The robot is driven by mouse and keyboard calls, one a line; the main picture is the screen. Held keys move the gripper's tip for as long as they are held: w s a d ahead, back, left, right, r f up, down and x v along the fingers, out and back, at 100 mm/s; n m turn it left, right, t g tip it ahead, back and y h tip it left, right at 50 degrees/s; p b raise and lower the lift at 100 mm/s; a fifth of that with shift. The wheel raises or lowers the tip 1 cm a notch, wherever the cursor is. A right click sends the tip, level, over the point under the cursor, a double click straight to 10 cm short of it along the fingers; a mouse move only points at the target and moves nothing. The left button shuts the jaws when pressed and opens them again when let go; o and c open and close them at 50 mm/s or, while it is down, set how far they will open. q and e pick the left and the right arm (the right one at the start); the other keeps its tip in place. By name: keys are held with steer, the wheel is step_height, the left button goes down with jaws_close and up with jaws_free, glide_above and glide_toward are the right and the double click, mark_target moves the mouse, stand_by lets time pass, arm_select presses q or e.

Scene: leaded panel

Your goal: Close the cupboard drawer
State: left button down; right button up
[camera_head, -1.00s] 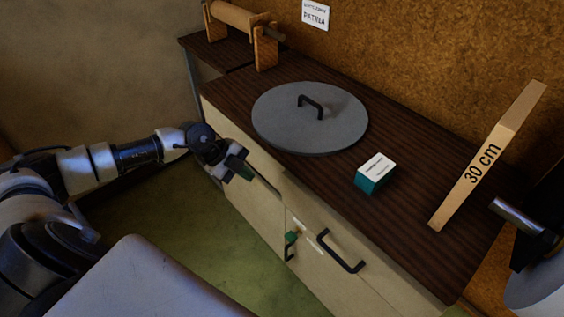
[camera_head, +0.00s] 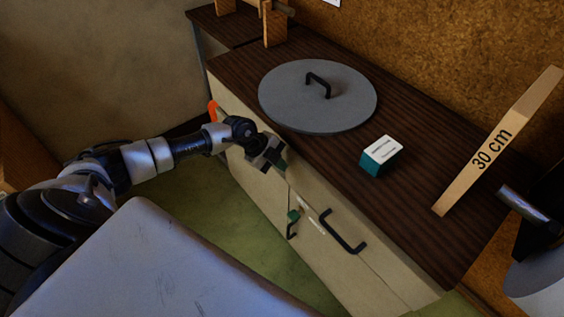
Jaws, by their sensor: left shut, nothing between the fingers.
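The cupboard (camera_head: 380,279) is pale with a dark wooden top. Its front has a long upper-left panel and, to the right, a drawer front with a black bar handle (camera_head: 342,232). My left gripper (camera_head: 276,160) is shut and empty, close to the upper part of the front, left of that handle. I cannot tell whether it touches the front. The gripper and arm hide part of the left panel. How far any drawer stands out is hard to tell from this angle. My right gripper is not in view.
On the top are a grey round lid (camera_head: 318,108), a teal-and-white box (camera_head: 380,157) and a wooden bar marked 30 cm (camera_head: 497,142). A small handle with a green part (camera_head: 292,222) is lower on the front. The green floor (camera_head: 235,215) before it is clear.

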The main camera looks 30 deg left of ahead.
arm_select(q)
steer(key=shift+w+d, duration=0.15)
steer(key=shift+w, duration=0.25)
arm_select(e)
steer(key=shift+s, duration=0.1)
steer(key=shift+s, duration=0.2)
